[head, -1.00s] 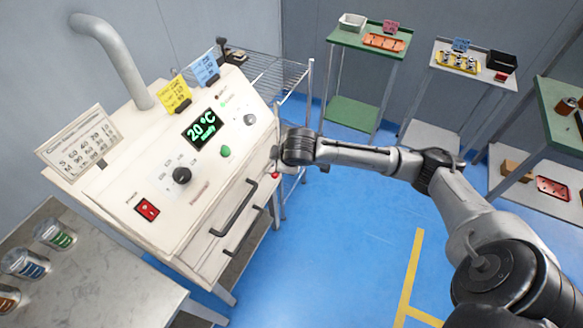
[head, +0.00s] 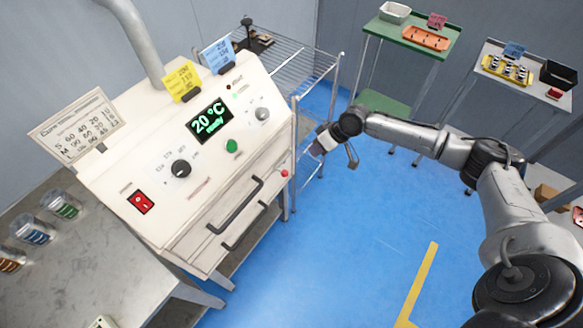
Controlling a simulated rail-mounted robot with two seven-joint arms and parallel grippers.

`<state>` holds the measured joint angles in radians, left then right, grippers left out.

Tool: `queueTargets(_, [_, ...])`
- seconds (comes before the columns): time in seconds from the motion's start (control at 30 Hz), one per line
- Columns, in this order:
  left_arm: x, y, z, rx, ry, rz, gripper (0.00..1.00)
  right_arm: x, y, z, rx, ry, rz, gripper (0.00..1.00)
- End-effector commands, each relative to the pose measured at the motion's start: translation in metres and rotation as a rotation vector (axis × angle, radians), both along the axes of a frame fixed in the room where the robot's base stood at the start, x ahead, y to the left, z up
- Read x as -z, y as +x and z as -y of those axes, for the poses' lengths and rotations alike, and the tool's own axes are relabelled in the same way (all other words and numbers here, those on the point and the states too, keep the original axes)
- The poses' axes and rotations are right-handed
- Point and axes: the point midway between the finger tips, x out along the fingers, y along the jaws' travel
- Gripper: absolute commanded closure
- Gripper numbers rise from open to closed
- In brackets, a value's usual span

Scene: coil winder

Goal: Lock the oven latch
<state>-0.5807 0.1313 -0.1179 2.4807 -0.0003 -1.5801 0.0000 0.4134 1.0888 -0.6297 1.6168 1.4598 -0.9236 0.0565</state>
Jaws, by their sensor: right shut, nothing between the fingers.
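The white oven (head: 172,215) stands at left with its sloped control panel facing me. Its green display (head: 209,122) reads 20 °C and ready. A small red-tipped part (head: 285,173), which looks like the latch, sits at the right edge of the oven front, beside the door handle (head: 236,206). It is too small to tell whether it is locked. My right gripper (head: 317,149) is shut and empty, to the right of the red tip and apart from the oven. My left gripper is not in view.
A wire rack (head: 290,62) stands behind the oven's right side. A grey table (head: 85,268) with several jars is at left. A green table (head: 395,38) and another table (head: 490,85) with trays stand at the back. The blue floor (head: 350,235) in front is clear.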

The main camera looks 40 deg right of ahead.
Motion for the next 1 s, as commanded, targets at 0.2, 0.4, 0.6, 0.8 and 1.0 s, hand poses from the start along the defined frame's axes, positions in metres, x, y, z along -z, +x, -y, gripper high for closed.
queueTargets(0.2, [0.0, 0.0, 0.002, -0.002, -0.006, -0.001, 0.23, 0.0, 0.0, 0.0, -0.001, -0.001, 0.0, 1.0])
queueTargets(0.4, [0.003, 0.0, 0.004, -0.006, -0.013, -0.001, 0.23, 0.013, 0.005, -0.006, -0.002, -0.001, -0.001, 1.0])
queueTargets(0.6, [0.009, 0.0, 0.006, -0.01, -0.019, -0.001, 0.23, 0.042, 0.019, -0.021, -0.001, 0.001, -0.001, 1.0])
queueTargets(0.8, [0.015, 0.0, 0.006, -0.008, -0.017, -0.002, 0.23, 0.073, 0.033, -0.036, -0.002, -0.001, -0.001, 1.0])
queueTargets(1.0, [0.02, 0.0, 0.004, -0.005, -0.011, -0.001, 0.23, 0.097, 0.045, -0.048, 0.0, -0.001, -0.002, 1.0])
